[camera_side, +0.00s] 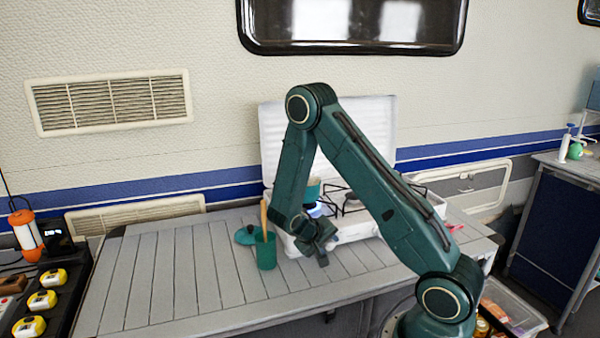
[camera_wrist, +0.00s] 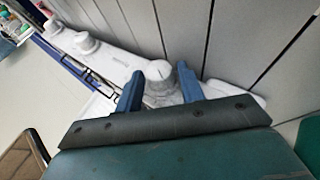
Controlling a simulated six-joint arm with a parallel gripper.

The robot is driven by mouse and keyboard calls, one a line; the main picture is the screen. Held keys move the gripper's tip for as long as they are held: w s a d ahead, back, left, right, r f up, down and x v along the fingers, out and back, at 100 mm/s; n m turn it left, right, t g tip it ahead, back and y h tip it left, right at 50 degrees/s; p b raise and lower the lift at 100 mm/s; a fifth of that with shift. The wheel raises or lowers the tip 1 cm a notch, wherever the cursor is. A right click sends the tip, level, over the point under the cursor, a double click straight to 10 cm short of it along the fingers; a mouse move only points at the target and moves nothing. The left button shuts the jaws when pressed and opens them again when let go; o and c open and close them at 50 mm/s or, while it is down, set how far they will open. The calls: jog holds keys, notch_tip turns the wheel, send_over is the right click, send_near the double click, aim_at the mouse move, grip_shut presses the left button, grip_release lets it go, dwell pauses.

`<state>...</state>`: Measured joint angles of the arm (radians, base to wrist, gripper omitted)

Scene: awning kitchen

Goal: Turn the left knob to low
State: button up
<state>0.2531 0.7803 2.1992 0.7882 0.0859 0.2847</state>
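A white camp stove (camera_side: 280,238) with its lid raised stands on the slatted table. In the side view my arm hides much of its front, and I cannot make out its knobs there. My gripper (camera_side: 322,258) is at the stove's front left. In the wrist view its two blue fingers (camera_wrist: 158,74) are apart, with a white round knob (camera_wrist: 159,80) between them. I cannot tell whether the fingers touch it. A thin mark shows on the knob, but its setting is unclear. Another white knob (camera_wrist: 85,43) stands farther off, apart from the gripper.
A green mug (camera_side: 266,252) with a wooden utensil and a green lid (camera_side: 247,236) are just left of my gripper. A teal pot (camera_side: 312,189) sits on the stove behind my arm. The left side of the slatted table (camera_side: 170,275) is clear.

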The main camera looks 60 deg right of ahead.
jog(key=shift+o, duration=1)
jog(key=v, duration=1.3)
jog(key=shift+a+r, duration=0.25)
jog(key=shift+r, duration=0.05)
jog(key=shift+w+r, duration=0.1)
jog(key=s+a+r+n+t+y, duration=0.7)
jog(key=s+a+r, duration=0.7)
jog(key=a+r, duration=0.3)
jog(key=shift+s+a+y, duration=0.2)
jog(key=shift+s+y, duration=0.05)
jog(key=shift+y, duration=0.65)
